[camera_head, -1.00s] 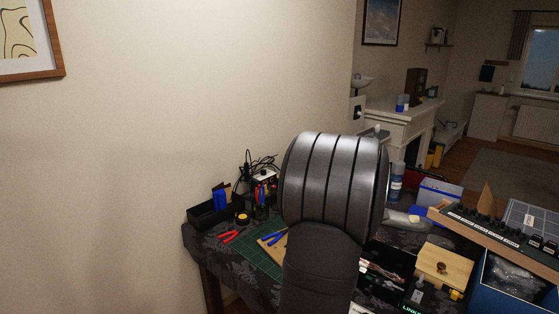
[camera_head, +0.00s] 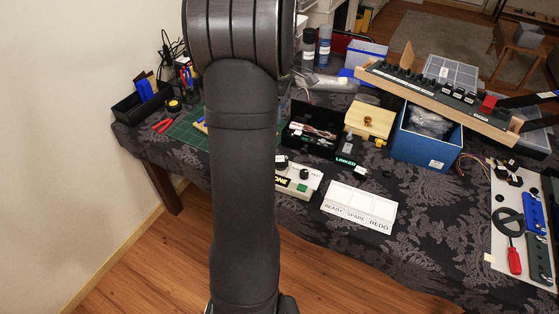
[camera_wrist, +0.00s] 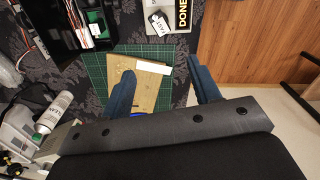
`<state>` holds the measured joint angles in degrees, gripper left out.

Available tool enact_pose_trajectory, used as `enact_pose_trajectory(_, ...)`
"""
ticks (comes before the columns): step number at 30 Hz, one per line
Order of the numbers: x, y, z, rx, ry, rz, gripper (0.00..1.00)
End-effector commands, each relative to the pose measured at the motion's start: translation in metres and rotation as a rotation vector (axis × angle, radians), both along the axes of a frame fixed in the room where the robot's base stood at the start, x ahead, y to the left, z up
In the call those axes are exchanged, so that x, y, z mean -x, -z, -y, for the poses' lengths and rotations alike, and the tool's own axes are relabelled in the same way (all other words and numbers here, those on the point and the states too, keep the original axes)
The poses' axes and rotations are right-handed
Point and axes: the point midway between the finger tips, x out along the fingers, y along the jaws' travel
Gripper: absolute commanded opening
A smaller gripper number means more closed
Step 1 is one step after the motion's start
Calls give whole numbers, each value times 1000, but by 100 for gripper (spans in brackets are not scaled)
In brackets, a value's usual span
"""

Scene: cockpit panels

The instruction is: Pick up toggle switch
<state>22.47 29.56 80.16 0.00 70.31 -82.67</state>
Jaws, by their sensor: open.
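I cannot tell for sure which thing is the toggle switch. In the head view, small dark parts (camera_head: 304,174) show on that box, partly hidden by my arm. My gripper (camera_wrist: 160,68) is open and empty in the wrist view, its two blue-grey fingers above a wooden board (camera_wrist: 150,90) on a green mat (camera_wrist: 95,68). My gripper is out of sight in the head view.
A long wooden panel with dark switches (camera_head: 430,88) lies across a blue box (camera_head: 425,150). A white tray marked READY, SPARE, REDO (camera_head: 360,203) sits near the front edge.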

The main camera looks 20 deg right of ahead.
Motion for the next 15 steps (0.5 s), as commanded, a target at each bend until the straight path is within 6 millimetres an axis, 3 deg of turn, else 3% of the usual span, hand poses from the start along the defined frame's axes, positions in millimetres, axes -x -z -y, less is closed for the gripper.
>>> enact_pose_trajectory(6, 3, 28, -1, -1, -242, -2, 56)
enact_pose_trajectory(11, 3, 44, -1, -1, -288, -2, 56)
enact_pose_trajectory(15, 3, 72, -1, -3, -286, -4, 56)
